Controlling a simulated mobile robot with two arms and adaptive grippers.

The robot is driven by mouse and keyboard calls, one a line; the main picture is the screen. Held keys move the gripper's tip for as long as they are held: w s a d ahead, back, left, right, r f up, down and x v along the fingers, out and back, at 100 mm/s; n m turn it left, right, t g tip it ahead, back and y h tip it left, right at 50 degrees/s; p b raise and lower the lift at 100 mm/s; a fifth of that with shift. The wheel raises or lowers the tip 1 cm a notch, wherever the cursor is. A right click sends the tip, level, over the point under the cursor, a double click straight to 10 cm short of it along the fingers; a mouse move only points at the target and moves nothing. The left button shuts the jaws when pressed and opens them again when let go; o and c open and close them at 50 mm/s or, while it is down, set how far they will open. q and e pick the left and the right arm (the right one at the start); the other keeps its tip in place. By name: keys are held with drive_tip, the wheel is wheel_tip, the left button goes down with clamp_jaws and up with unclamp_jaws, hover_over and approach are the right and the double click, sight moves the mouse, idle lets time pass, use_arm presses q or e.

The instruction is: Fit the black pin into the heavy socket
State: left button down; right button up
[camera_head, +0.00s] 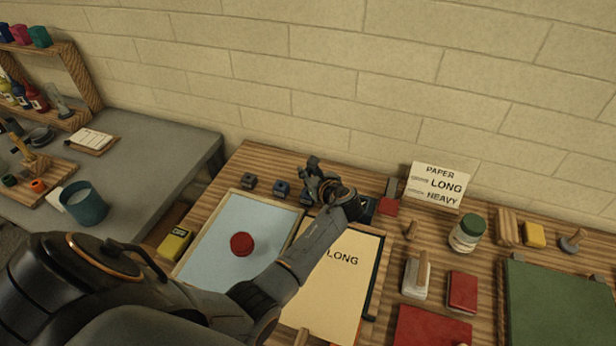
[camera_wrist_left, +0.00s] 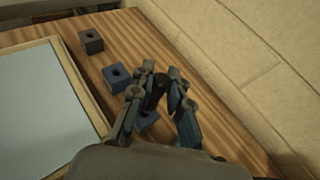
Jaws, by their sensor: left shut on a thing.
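My left gripper (camera_head: 318,180) is at the back of the wooden table, and its fingers (camera_wrist_left: 158,82) are shut on a black pin (camera_wrist_left: 155,92) in the left wrist view. Three small sockets with round holes stand in a row: a dark grey one (camera_head: 248,181), a blue one (camera_head: 281,188), and another bluish one (camera_wrist_left: 147,121) partly hidden under the gripper. In the left wrist view the grey socket (camera_wrist_left: 90,42) and blue socket (camera_wrist_left: 117,78) stand clear. The pin appears above or at the third socket; contact is unclear. No label reading heavy shows on any socket.
A sign (camera_head: 436,184) reads PAPER, LONG and HEAVY. A pale blue tray (camera_head: 213,212) with a red round item (camera_head: 242,244) and a sheet marked LONG (camera_head: 345,285) lie in front. A glass jar (camera_head: 467,232) and red blocks stand to the right. The wall is close behind.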

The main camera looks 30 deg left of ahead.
use_arm(q)
drive_tip(key=shift+f+b, duration=1.05)
drive_tip(key=shift+f, duration=0.85)
drive_tip(key=c, duration=1.2)
unclamp_jaws()
drive_tip(key=v, duration=1.2)
